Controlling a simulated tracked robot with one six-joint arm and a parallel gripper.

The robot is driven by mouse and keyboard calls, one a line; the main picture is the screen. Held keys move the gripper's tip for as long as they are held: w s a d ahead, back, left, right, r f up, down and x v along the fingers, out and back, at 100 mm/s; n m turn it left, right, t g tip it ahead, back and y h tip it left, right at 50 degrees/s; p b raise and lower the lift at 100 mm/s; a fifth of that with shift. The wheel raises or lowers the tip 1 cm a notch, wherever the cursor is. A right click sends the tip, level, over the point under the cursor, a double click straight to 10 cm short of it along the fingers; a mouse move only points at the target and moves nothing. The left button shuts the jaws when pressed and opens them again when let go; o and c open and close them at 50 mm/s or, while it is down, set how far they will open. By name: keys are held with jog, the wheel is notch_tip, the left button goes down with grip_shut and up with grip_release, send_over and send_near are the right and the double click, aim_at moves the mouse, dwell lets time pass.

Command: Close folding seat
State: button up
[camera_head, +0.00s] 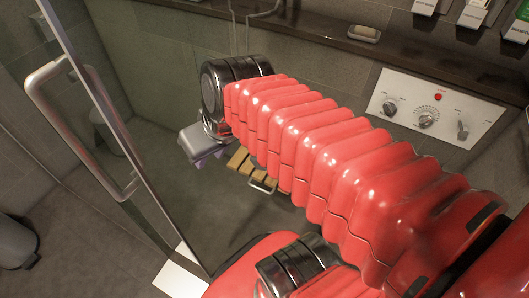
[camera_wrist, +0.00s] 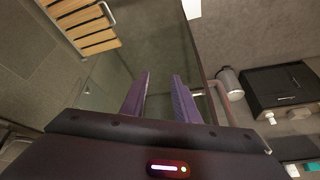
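The folding seat (camera_head: 240,160) has wooden slats and a metal bar at its edge. It appears folded down in the head view, where my red arm covers much of it. In the wrist view the seat (camera_wrist: 88,27) is at the top left, with its slats and curved bar clear. My gripper (camera_head: 205,156) is just left of the visible slats in the head view. In the wrist view my gripper (camera_wrist: 160,82) shows two purple fingers apart with nothing between them. The seat lies off to the left of the fingers, not touching them.
A glass door with a metal handle (camera_head: 52,110) stands at left. A control panel (camera_head: 434,108) and a ledge with a soap dish (camera_head: 364,33) are on the wall at right. A bin (camera_head: 16,242) is at far left. A dark cabinet (camera_wrist: 282,88) shows at right in the wrist view.

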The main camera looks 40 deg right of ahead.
jog(key=w+d+f+m+t+y, duration=0.1)
jog(key=w+d+f+m+y, duration=0.4)
jog(key=f, duration=0.4)
jog(key=w+d+f+m+y, duration=0.4)
jog(key=d+f+m, duration=0.3)
jog(key=f, duration=0.2)
jog(key=s+d+f+m+t+h, duration=0.3)
jog(key=d+f+m, duration=0.3)
jog(key=d+f, duration=0.3)
jog(key=s+d+f+m+t+h, duration=0.3)
jog(key=d+f+m+t+h, duration=0.2)
jog(key=d, duration=0.7)
notch_tip(320, 180, down, 4)
jog(key=shift+f+m+t, duration=0.1)
jog(key=shift+m+t, duration=0.3)
jog(key=shift+m, duration=0.8)
jog(key=x, duration=1.3)
jog(key=shift+w+f, duration=0.2)
jog(key=shift+w, duration=0.05)
jog(key=shift+d, duration=0.1)
grip_shut()
